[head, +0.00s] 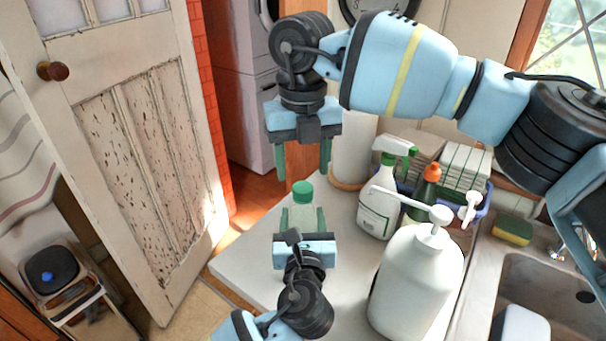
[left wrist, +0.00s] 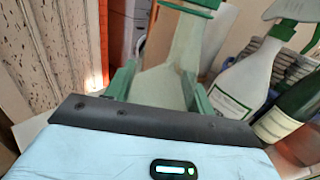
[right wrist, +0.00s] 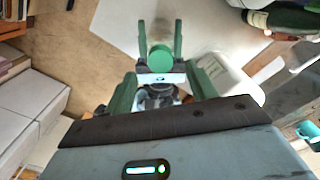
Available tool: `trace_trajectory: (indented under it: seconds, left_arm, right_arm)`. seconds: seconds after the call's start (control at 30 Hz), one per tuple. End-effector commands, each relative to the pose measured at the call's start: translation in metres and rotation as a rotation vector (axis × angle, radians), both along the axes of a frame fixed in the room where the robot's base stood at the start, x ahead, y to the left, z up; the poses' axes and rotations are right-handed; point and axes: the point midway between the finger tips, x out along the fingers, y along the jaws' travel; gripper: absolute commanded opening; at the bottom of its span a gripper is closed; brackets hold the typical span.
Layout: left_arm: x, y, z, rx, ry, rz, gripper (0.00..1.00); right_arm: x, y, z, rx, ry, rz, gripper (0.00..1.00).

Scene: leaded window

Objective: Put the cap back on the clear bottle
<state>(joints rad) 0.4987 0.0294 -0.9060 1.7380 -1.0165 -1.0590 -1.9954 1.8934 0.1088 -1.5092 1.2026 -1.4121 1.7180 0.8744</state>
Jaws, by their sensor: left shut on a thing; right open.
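The clear bottle (head: 302,220) is upright between the fingers of my left gripper (head: 302,213), which is shut on it near the counter's left part. In the left wrist view the bottle (left wrist: 170,85) is pale and translucent. The green cap (head: 302,190) sits at the top of the bottle; from above it is a round disc (right wrist: 160,58) in the right wrist view. Whether it is seated fully cannot be told. My right gripper (head: 301,172) points down above the cap, open and empty, its fingers apart on either side and clear of it.
A white spray bottle (head: 379,208) and a large white pump bottle (head: 418,280) stand to the right on the counter (head: 345,275). Behind them is a blue crate (head: 484,203) with boxes. A sponge (head: 512,230) lies by the sink (head: 545,285). A door (head: 140,150) is at left.

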Motion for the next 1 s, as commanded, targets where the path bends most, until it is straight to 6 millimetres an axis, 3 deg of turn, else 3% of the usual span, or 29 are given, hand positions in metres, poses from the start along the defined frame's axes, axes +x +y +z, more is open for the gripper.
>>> trace_trajectory:
  seconds: [0.47, 1.0]
  left_arm:
    - [0.000, 0.000, 0.000, 0.000, 0.000, 0.000, 0.00]
    - [0.000, 0.000, 0.000, 0.000, 0.000, 0.000, 0.00]
  right_arm:
    - [0.000, 0.000, 0.004, -0.001, 0.002, 0.048, 0.53]
    - [-0.001, 0.000, 0.028, -0.005, 0.003, 0.788, 0.53]
